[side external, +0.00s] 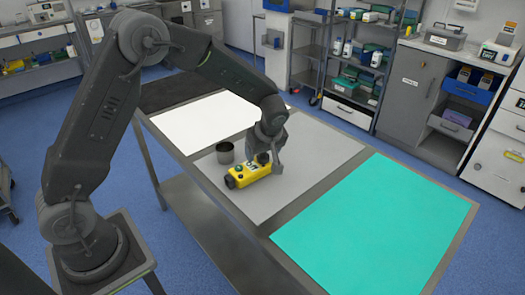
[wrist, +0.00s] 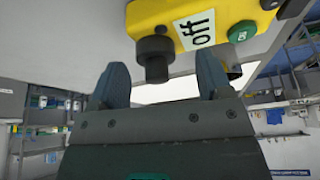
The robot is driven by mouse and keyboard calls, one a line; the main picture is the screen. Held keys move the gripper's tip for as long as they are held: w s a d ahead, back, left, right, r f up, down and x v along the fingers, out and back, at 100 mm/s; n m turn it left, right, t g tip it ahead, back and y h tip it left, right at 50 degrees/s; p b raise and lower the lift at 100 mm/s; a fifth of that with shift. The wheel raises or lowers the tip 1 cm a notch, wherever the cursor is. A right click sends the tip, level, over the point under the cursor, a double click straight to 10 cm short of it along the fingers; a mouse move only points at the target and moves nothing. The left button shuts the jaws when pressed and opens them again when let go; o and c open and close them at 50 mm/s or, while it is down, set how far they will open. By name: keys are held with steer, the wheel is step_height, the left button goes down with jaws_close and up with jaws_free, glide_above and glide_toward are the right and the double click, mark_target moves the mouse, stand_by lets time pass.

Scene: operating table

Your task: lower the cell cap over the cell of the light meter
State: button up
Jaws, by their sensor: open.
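The yellow light meter (side external: 249,176) lies on the grey mat, with a white label, and a green button at its left end. In the wrist view the light meter (wrist: 183,17) shows at the top, its label reading "off". A dark stepped cylinder (wrist: 155,58) sticks out from its body; I cannot tell whether this is the bare cell or the cell with its cap. My gripper (side external: 270,157) is down at the meter's right end. In the wrist view my gripper (wrist: 160,66) is open, one finger either side of the cylinder, with gaps on both sides.
A dark grey cup (side external: 225,152) stands just behind and left of the meter. A white sheet (side external: 208,122) lies to the left on the table and a teal sheet (side external: 375,222) to the right, both clear. Shelves and cabinets stand well behind.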

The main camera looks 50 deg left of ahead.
steer(key=v, duration=1.4)
steer(key=shift+f, duration=0.1)
steer(key=s+r+m+t+h, duration=0.2)
steer(key=s+r+m, duration=0.5)
steer(key=s, duration=0.5)
steer(key=s+d+m+t+h, duration=0.1)
steer(key=s+m+t+h, duration=0.1)
steer(key=s+m, duration=0.5)
steer(key=s+f, duration=0.1)
steer(key=s, duration=0.5)
steer(key=shift+d+m, duration=0.2)
steer(key=shift+m, duration=0.2)
steer(key=shift+c, duration=0.4)
